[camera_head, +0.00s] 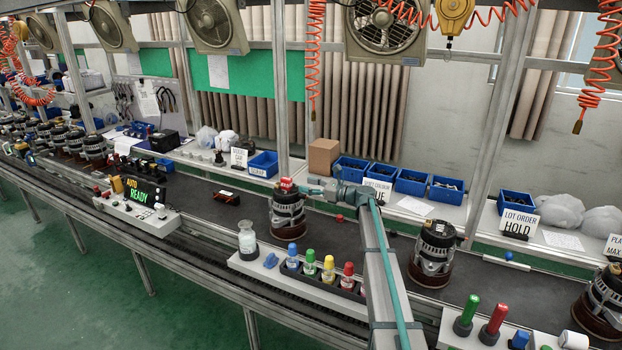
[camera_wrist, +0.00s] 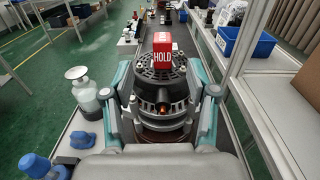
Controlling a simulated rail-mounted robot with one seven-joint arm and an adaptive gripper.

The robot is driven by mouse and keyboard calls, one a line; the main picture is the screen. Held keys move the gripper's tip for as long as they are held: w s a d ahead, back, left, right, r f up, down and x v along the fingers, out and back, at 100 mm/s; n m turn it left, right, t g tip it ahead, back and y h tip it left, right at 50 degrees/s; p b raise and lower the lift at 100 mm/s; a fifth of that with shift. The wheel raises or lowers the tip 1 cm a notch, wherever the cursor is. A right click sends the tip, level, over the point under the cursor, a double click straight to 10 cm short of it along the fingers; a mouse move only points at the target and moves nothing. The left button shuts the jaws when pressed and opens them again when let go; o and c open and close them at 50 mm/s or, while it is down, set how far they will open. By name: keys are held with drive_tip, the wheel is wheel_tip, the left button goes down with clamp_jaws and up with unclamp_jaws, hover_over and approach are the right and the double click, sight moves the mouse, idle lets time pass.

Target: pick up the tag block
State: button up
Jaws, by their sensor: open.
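The tag block is a small red cube marked HOLD (camera_wrist: 162,53). It sits on top of an alternator (camera_wrist: 160,85). In the head view the red block (camera_head: 286,184) is on the alternator (camera_head: 287,215) at the middle of the line. My gripper (camera_head: 304,188) reaches in from the right, beside the block. In the wrist view my gripper (camera_wrist: 166,80) is open, with one finger on each side of the alternator and the block ahead between them. I cannot tell whether the fingers touch anything. The alternator's lower part is partly hidden by my gripper.
Another alternator (camera_head: 434,255) stands to the right on the dark conveyor. Blue bins (camera_head: 411,182) and a cardboard box (camera_head: 324,156) line the back shelf. Posts rise behind the belt.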

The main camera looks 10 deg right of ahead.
sight(286, 178)
drive_tip(key=p+x, duration=0.1)
drive_tip(key=x, duration=0.4)
drive_tip(key=shift+w+r+p, duration=0.2)
drive_tip(key=shift+w+p, duration=0.2)
drive_tip(key=p+x, duration=0.2)
drive_tip(key=x, duration=0.2)
drive_tip(key=shift+w+a+r+p, duration=0.1)
drive_tip(key=shift+a+p, duration=0.2)
drive_tip(key=shift+w+a, duration=0.1)
drive_tip(key=shift+a, duration=0.05)
clamp_jaws()
